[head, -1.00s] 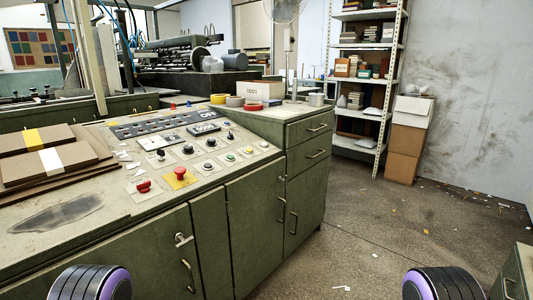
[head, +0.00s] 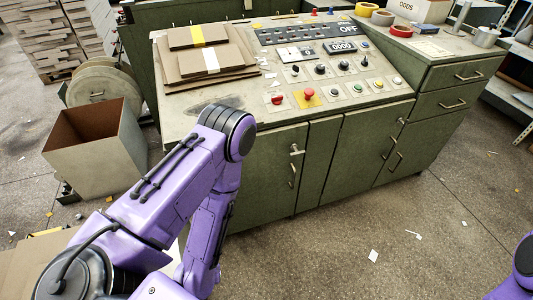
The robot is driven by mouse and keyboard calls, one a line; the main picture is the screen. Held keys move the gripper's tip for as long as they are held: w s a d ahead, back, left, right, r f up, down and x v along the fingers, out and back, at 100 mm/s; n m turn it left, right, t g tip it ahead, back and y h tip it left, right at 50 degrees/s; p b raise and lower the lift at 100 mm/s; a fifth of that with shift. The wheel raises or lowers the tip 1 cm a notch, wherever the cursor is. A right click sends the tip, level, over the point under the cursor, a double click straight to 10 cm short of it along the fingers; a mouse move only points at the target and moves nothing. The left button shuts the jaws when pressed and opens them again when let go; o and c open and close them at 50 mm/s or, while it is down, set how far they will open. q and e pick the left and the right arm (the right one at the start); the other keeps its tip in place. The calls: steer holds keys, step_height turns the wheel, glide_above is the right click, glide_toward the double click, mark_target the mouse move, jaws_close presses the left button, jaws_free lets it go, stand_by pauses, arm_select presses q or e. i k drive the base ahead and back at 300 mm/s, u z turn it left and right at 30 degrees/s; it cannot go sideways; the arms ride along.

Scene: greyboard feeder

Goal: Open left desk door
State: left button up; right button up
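The green desk (head: 320,208) stands in the middle of the head view with its front toward me. Its left door (head: 268,165) looks shut, flush with the front. A T-shaped latch (head: 296,150) sits near its upper right edge, with a vertical pull handle (head: 292,175) below it. My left arm covers the left part of this door and the desk's left end. The arm's upper bend is in front of the desk and its lower part runs down out of sight. My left gripper does not show. Only a bit of my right arm shows at the lower right; its gripper is out of view.
A second door (head: 350,160) and a drawer unit (head: 450,78) lie to the right, all shut. Cardboard sheets (head: 210,62) and a control panel are on top. An open box (head: 100,150) stands left of the desk. The floor (head: 400,240) in front is mostly clear.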

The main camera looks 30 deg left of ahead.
mark_target(268, 191)
steer(key=u, duration=0.6)
steer(key=i, duration=0.35)
steer(key=u, duration=0.15)
steer(key=k, duration=1.1)
steer(key=z, duration=0.95)
steer(key=i, duration=1)
steer(key=u, duration=0.65)
